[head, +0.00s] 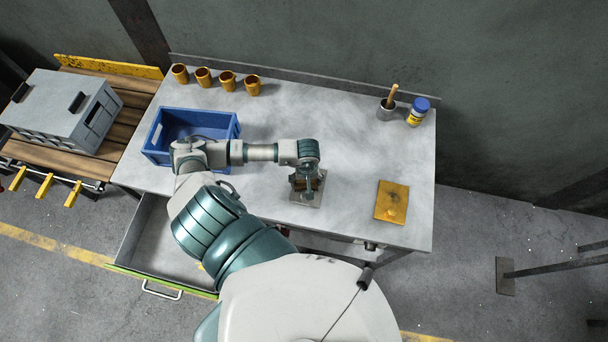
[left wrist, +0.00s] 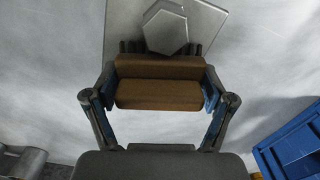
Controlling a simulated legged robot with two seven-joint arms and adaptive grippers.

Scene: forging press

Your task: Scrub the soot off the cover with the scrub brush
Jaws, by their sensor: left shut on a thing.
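My left gripper (head: 306,183) is over the front middle of the workbench, pointing down. It is shut on the scrub brush, whose brown wooden block (left wrist: 158,94) lies between the fingers in the left wrist view. Dark bristles show at the block's far edge. A grey square plate with a hexagonal knob (left wrist: 166,31), which looks like the cover (head: 308,200), lies under the brush. I cannot tell whether the bristles touch it. The gripper and brush hide part of the plate, and no clear soot shows. My right gripper is not in view.
A blue crate (head: 230,128) stands left of the gripper. A yellow plate with a knob (head: 384,205) lies to the right. Several orange cups (head: 227,80), a pot with a wooden handle (head: 386,109) and a blue-lidded jar (head: 417,113) stand at the back. A drawer (head: 150,238) is open below.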

